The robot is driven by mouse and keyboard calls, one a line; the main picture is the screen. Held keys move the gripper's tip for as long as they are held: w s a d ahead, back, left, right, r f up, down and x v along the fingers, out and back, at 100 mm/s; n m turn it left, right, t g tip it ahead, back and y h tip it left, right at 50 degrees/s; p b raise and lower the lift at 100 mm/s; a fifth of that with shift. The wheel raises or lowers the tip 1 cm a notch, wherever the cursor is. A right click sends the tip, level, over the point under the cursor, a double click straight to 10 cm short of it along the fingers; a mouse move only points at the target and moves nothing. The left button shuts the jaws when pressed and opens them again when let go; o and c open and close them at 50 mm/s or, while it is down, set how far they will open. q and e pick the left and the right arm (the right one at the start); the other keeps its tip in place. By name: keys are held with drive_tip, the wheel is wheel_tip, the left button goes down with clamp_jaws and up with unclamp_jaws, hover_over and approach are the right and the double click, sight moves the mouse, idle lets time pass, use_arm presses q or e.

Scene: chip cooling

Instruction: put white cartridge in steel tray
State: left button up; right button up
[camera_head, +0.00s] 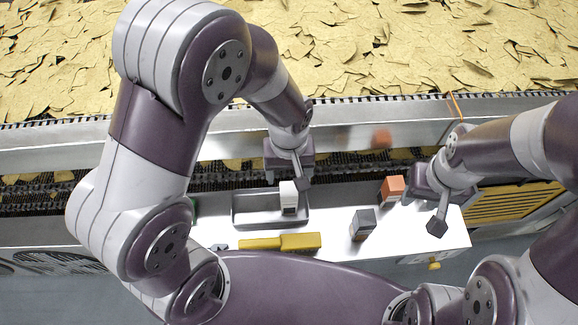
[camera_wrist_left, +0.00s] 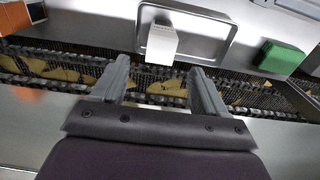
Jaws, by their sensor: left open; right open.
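The white cartridge (camera_head: 289,196) stands upright at the right part of the steel tray (camera_head: 243,220), apparently inside its rim. In the left wrist view the cartridge (camera_wrist_left: 162,43) is near the left end of the tray (camera_wrist_left: 228,38), overlapping its near rim. My left gripper (camera_head: 300,180) is above and beside the cartridge. In the left wrist view its fingers (camera_wrist_left: 160,88) are spread with nothing between them, and the cartridge is beyond the fingertips. My right gripper (camera_head: 437,222) is open and empty at the right end of the bench.
An orange cartridge (camera_head: 391,188) and a dark grey cartridge (camera_head: 363,224) stand right of the tray. A yellow tool (camera_head: 281,243) lies in front of it. A green block (camera_wrist_left: 281,57) shows in the left wrist view. The chip conveyor (camera_head: 400,50) runs behind a metal rail.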

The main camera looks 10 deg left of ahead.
use_arm(q)
drive_tip(key=s+a+r+m, duration=0.1)
drive_tip(key=a+r, duration=0.1)
drive_tip(key=a, duration=0.3)
drive_tip(key=s+a+r+m+t, duration=0.1)
drive_tip(key=s+a+r+m, duration=0.1)
drive_tip(key=a, duration=0.3)
drive_tip(key=shift+s+r, duration=0.3)
drive_tip(key=shift+r, duration=0.45)
